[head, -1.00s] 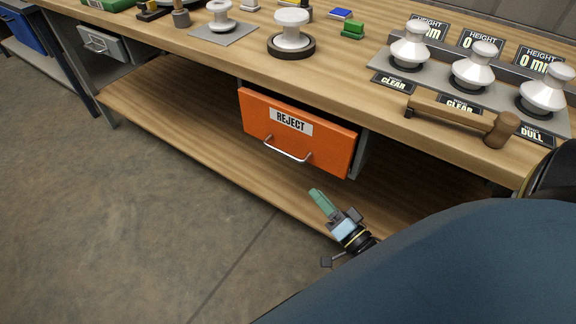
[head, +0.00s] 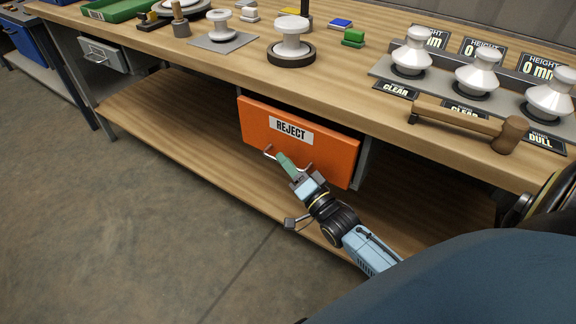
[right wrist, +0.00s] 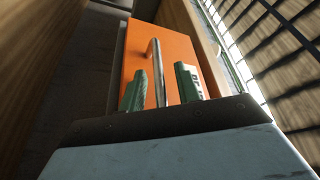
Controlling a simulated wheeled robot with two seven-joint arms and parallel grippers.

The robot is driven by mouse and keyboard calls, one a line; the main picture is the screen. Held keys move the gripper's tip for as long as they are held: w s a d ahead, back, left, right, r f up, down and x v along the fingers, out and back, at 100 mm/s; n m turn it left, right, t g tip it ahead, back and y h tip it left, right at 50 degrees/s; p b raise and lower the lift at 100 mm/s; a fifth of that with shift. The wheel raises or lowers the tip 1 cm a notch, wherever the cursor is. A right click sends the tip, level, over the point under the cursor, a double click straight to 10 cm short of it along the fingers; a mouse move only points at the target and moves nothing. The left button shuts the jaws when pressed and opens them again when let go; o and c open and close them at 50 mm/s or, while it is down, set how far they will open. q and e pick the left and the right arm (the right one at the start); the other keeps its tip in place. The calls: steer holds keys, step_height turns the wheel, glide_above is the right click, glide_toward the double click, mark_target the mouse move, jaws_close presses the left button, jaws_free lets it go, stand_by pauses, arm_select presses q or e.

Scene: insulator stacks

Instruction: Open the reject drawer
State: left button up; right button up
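The reject drawer (head: 325,152) has an orange front with a REJECT label and hangs under the bench top. It looks closed. Its metal bar handle (head: 268,151) is partly hidden behind my right gripper (head: 284,160). In the right wrist view the handle (right wrist: 158,75) runs between the two green fingers of my right gripper (right wrist: 162,88). My left gripper is not in view.
The wooden bench top (head: 215,62) carries white insulators, a wooden mallet (head: 470,125) near the front edge and a green tray (head: 115,10). A lower shelf (head: 190,135) runs below the drawer. The floor (head: 130,230) in front is clear.

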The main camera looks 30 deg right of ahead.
steer(key=shift+w, duration=0.1)
jaws_close()
stand_by(0.3)
